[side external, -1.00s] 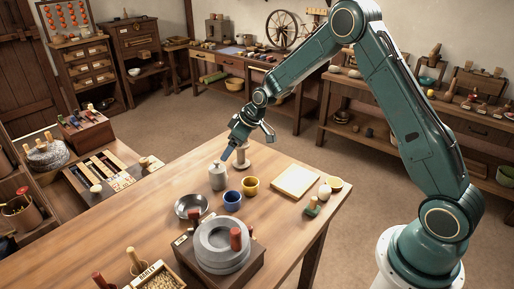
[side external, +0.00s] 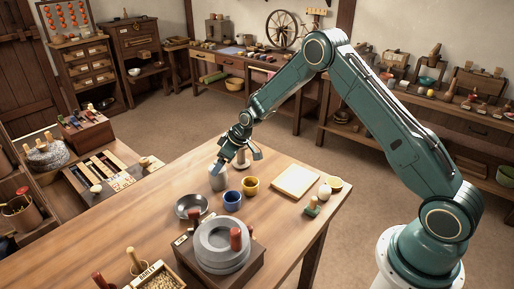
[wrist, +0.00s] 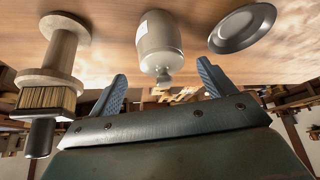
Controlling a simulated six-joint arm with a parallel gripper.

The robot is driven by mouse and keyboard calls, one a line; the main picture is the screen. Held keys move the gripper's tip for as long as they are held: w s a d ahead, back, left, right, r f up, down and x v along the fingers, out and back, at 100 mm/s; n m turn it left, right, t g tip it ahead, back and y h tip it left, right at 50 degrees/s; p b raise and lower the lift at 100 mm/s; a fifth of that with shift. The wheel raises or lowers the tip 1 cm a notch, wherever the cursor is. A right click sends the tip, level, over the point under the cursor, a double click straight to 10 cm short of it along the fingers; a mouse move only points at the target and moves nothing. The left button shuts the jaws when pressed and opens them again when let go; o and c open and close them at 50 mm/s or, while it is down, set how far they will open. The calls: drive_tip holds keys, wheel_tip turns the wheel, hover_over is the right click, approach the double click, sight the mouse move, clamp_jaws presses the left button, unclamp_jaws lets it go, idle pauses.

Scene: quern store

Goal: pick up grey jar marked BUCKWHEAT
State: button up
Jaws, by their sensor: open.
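The grey jar (side external: 218,181) stands upright on the wooden table. In the wrist view the jar (wrist: 160,42) is between the lines of my two fingers, just beyond their tips, its knobbed lid toward me. A white label edge shows on its side, but I cannot read it. My gripper (side external: 237,160) is open and empty, close above and slightly right of the jar in the side view. Its two blue fingers also spread apart in the wrist view, with the gripper (wrist: 162,76) facing the jar. I see no contact.
A wooden spool-shaped stand (wrist: 63,52) is left of the jar in the wrist view, with a brush (wrist: 44,98) near it. A metal dish (side external: 191,207), blue cup (side external: 232,200) and yellow cup (side external: 250,186) stand nearby. A stone quern (side external: 221,245) is in front.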

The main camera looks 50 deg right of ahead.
sight(218, 178)
drive_tip(key=shift+w+f, duration=0.15)
drive_tip(key=shift+f, duration=0.15)
drive_tip(key=shift+a+f, duration=0.1)
drive_tip(key=shift+f, duration=0.05)
drive_tip(key=shift+x, duration=2.5)
drive_tip(key=shift+a, duration=0.15)
drive_tip(key=shift+w, duration=0.1)
drive_tip(key=c, duration=1.3)
